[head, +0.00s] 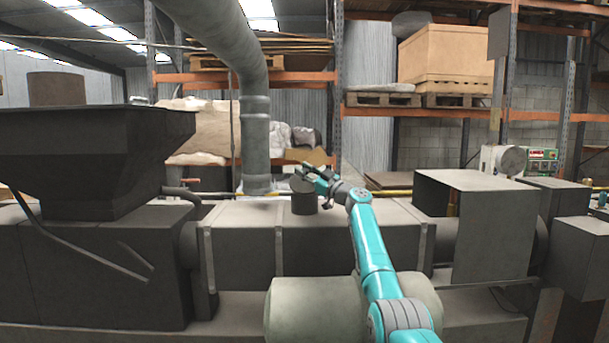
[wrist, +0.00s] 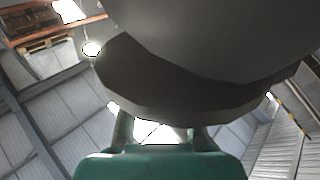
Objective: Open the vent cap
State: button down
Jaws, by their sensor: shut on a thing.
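The vent cap (head: 302,185) is the grey round top of a short upright cylinder (head: 305,204) on the long grey machine housing, in the middle of the head view. My gripper (head: 310,173) is at the cap's upper right side, shut on its edge. In the wrist view a large grey round body with a darker faceted rim (wrist: 170,85), which looks like the cap, fills the upper middle. My fingers (wrist: 160,133) reach up to its lower edge. The exact finger contact is hidden, and I cannot tell how far the cap is tilted.
A thick grey pipe (head: 255,130) rises behind and left of the cylinder. A dark hopper (head: 85,160) stands at the left. A grey box-shaped guard (head: 495,235) stands on the right. Pallet racks (head: 335,100) are in the background. The housing top right of the cylinder is clear.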

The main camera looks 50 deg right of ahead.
jog(key=shift+s+a+r+n+t+y, duration=0.2)
jog(key=shift+a+n+t+y, duration=0.1)
jog(key=shift+n, duration=0.2)
jog(key=shift+s+a+r+n+t+y, duration=0.1)
jog(key=shift+s+a+n+t+y, duration=0.15)
jog(key=shift+n, duration=0.25)
jog(key=shift+d, duration=0.1)
jog(key=c, duration=0.9)
grip_release()
jog(key=shift+o, duration=0.2)
jog(key=shift+s, duration=0.1)
jog(key=shift+s+f, duration=0.2)
jog(key=s, duration=1.2)
jog(key=shift+s+d, duration=0.2)
jog(key=shift+d, duration=0.05)
